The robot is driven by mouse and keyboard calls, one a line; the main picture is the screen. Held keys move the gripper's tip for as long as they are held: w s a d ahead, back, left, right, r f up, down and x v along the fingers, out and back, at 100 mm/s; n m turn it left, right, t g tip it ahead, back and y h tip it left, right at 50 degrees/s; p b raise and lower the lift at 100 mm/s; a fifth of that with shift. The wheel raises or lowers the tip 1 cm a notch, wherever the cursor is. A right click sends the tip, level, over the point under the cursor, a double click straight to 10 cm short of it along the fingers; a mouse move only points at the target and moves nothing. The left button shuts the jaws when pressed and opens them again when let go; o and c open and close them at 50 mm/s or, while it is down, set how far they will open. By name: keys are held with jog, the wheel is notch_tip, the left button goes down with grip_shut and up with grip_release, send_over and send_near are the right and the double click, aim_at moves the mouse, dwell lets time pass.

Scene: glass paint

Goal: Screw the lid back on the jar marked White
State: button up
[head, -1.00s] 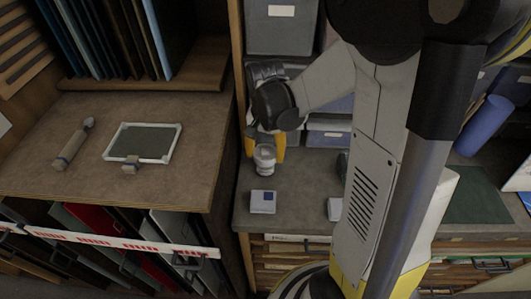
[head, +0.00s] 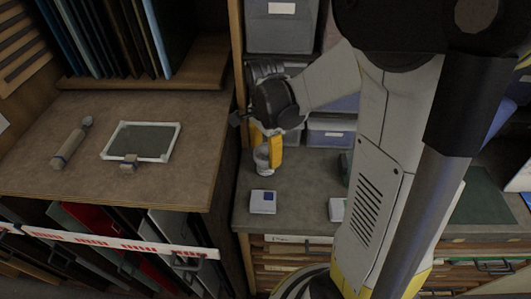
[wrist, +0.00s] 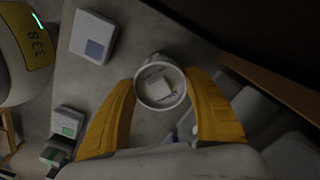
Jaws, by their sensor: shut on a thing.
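The jar (head: 262,160) is small, pale and upright on the grey worktop, partly hidden by my gripper in the head view. In the wrist view a round, pale lid (wrist: 160,88) with a light square label on top sits between my fingers, seen from above. A bit of a pale rounded form shows just behind its rim. My gripper (head: 270,158) points down, its yellow fingers on either side of the lid, shut on it; it also shows in the wrist view (wrist: 162,92). The lettering is too small to read, and whether the lid is seated is hidden.
A white box with a blue square (head: 263,202) stands in front of the jar. Another pale box (head: 336,209) and a dark green item (head: 345,166) stand to the right. Grey bins (head: 330,133) are close behind. A wooden upright (head: 238,60) is close on the left.

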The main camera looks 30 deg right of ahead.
jog(key=m, duration=0.3)
jog(key=o, duration=1.4)
jog(key=shift+c, duration=0.2)
jog(key=shift+r, duration=0.1)
jog(key=shift+r+p, duration=2.15)
jog(key=shift+r, duration=0.8)
jog(key=shift+s+f, duration=0.1)
